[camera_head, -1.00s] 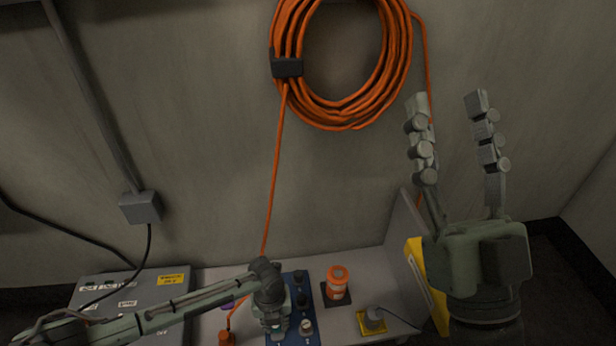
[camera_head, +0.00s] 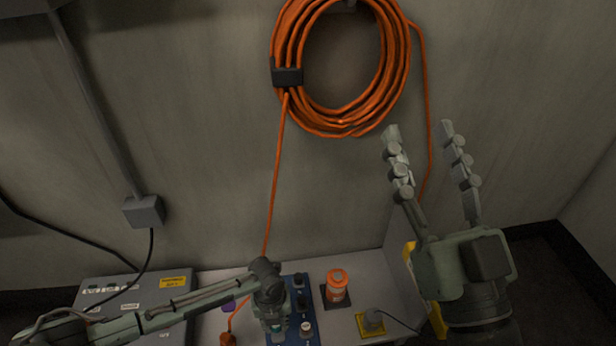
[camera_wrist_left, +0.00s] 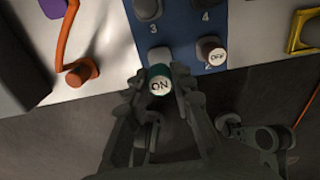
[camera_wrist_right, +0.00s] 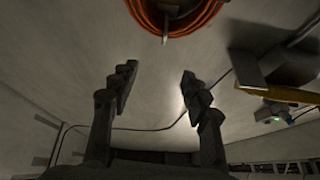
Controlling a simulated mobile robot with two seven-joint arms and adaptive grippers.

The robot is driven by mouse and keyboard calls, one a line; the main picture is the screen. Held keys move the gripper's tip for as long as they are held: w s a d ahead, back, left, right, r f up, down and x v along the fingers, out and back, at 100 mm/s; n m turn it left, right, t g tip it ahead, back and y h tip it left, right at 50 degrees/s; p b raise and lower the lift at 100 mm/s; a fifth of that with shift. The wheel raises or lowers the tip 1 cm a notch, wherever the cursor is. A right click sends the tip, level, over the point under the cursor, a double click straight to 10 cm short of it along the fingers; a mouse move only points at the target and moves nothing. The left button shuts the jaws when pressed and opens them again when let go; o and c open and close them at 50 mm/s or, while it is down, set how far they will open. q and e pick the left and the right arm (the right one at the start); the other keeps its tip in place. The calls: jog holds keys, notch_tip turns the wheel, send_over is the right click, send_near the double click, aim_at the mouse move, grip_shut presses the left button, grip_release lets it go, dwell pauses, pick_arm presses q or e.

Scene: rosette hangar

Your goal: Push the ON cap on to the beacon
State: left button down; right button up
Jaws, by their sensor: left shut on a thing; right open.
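The ON cap (camera_wrist_left: 159,82), teal-sided with a pale lettered top, is between the fingers of my left gripper (camera_wrist_left: 158,88) in the left wrist view. My left gripper is shut on it, low over the near end of the blue numbered board (camera_head: 303,290). The brown OFF cap (camera_wrist_left: 211,52) sits on that board to the right. My right gripper (camera_head: 418,130) is open and empty, pointing up before the wall.
An orange labelled jar (camera_head: 337,286) stands on a dark pad right of the board. A grey case (camera_head: 180,283) is at the left. An orange plug (camera_wrist_left: 81,72) lies left of the board. A cable coil (camera_head: 290,110) hangs on the wall. A grey bench divider (camera_head: 397,245) is near my right arm.

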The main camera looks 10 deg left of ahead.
pick_arm(q)
jog(key=shift+r+p, duration=0.6)
jog(key=shift+r, duration=0.05)
pick_arm(e)
jog(key=shift+w+a+f+g, duration=0.15)
jog(key=shift+w+f+g, duration=0.1)
jog(key=shift+f+g, duration=0.45)
jog(key=shift+w+a+f+g, duration=0.1)
jog(key=shift+w+f+g, duration=0.1)
jog(key=shift+f+g, duration=0.5)
jog(key=shift+f, duration=0.2)
pick_arm(q)
jog(key=w+d+r, duration=0.4)
jog(key=w+d, duration=0.2)
jog(key=w, duration=0.2)
send_near(338, 277)
jog(key=shift+w+f, duration=0.1)
jog(key=shift+f, duration=2.7)
jog(key=shift+f+b, duration=0.5)
jog(key=shift+b, duration=0.15)
pick_arm(e)
jog(key=shift+f, duration=0.65)
